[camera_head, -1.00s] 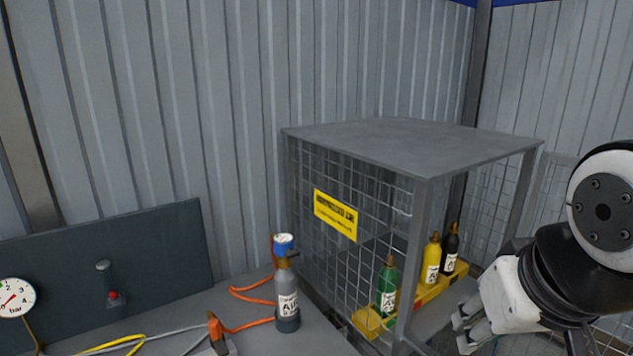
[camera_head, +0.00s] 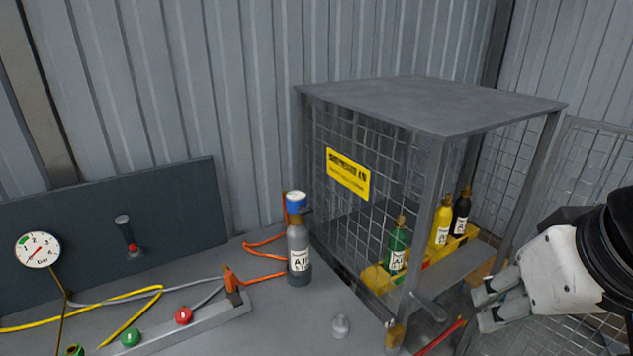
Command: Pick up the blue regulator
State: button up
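The blue regulator (camera_head: 296,202) appears as a round blue piece with a pale top, at the head of a grey air cylinder (camera_head: 299,255). The cylinder stands upright on the grey bench (camera_head: 265,325), left of the mesh cage. My gripper (camera_head: 482,308) is at the right, in front of the cage, well away from the regulator. Its two fingers are apart, with nothing seen between them.
A mesh cage (camera_head: 440,110) holds green (camera_head: 397,248), yellow (camera_head: 442,226) and black (camera_head: 461,212) bottles. An orange hose (camera_head: 262,243) lies behind the cylinder. A gauge (camera_head: 38,250), yellow hose (camera_head: 125,297) and button rail (camera_head: 205,322) are left. A small pale object (camera_head: 340,326) stands in front.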

aim_at(291, 200)
jog(key=u, duration=1.45)
jog(key=z, duration=0.9)
jog(key=i+l+u, duration=0.15)
jog(key=l, duration=0.15)
jog(key=i+l+u, duration=0.15)
jog(key=l, duration=0.15)
jog(key=l+u, duration=0.15)
jog(key=l, duration=0.2)
jog(key=i+l+u, duration=0.15)
jog(key=l, duration=0.2)
